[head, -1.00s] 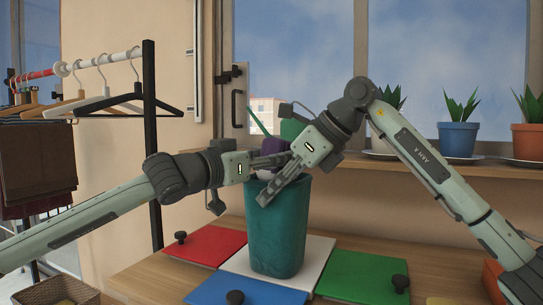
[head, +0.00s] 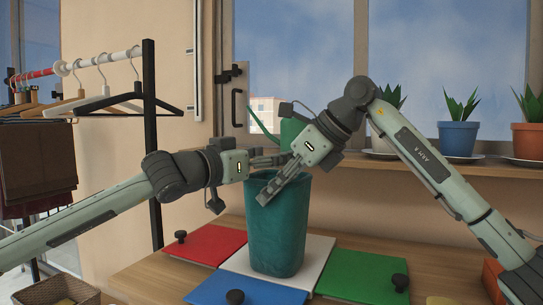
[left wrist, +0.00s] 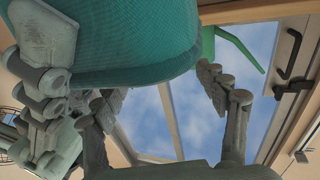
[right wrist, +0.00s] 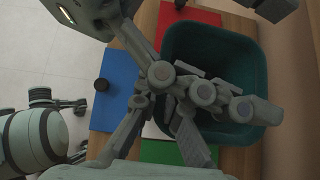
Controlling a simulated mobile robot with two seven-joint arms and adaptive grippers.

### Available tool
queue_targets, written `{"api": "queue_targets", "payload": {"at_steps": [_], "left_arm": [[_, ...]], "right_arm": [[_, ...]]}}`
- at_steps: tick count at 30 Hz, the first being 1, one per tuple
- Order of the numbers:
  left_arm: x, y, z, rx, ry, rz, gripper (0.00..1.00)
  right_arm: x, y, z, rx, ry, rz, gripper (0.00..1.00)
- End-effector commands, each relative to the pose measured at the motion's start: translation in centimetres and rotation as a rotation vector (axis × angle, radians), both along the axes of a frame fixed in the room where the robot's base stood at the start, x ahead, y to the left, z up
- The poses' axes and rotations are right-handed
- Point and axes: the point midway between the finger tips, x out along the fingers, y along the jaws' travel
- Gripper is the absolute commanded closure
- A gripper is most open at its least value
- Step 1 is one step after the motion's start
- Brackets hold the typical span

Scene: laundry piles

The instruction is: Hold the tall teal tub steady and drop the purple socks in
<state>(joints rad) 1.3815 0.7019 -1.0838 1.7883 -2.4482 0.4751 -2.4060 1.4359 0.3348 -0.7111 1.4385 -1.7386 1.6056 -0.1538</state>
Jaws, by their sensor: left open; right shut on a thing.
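The tall teal tub (head: 277,232) stands upright on a white panel. The purple socks do not show in any view now; the tub's inside is mostly hidden or dark.
Red (head: 207,244), blue (head: 245,291) and green (head: 362,277) panels with dark knobs surround the tub. Potted plants (head: 459,138) stand on the sill behind. A clothes rack (head: 152,150) is at the left, a basket (head: 85,296) at lower left.

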Motion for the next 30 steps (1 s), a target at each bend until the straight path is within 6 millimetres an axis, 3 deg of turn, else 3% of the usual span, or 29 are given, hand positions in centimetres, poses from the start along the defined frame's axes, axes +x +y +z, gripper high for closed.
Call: {"api": "queue_targets", "payload": {"at_steps": [21, 30], "left_arm": [[-3.2, 2.7, 4.1, 0.000, -0.003, 0.001, 0.27], [-3.7, 3.2, 4.6, 0.000, 0.000, 0.001, 0.27]], "right_arm": [[0.0, 0.0, -0.2, -0.002, 0.003, -0.001, 1.00], [0.0, 0.0, -0.1, -0.002, 0.003, -0.001, 1.00]]}}
